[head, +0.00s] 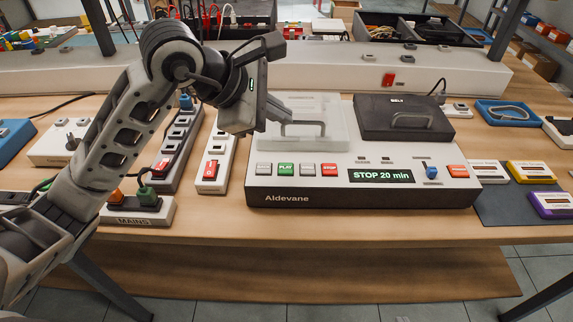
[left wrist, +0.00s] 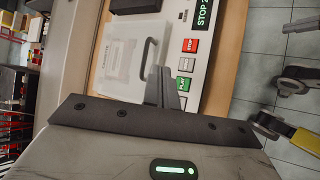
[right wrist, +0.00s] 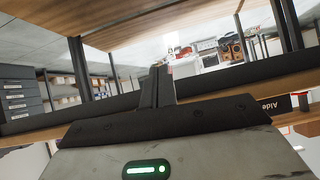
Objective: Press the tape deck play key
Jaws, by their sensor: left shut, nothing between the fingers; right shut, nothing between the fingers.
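The tape deck (head: 330,197), a white and black unit marked Aldevane, sits on the wooden table. Its green PLAY key (head: 286,169) is in the row of keys at the left of its front, between grey keys. The PLAY key also shows in the left wrist view (left wrist: 184,83), close beside the fingers. The deck's display (head: 381,175) reads "STOP 20 min". My left gripper (head: 284,118) is shut and empty, over the clear lid and behind the key row. Whether it touches the lid is unclear. My right gripper (right wrist: 158,85) is shut and empty, outside the head view.
The deck has a clear lid (head: 325,120) with a handle and a dark lid (head: 400,115). Power strips (head: 214,160) stand at the left. Several cassettes (head: 531,172) lie on a dark mat at the right. The table's front edge is bare.

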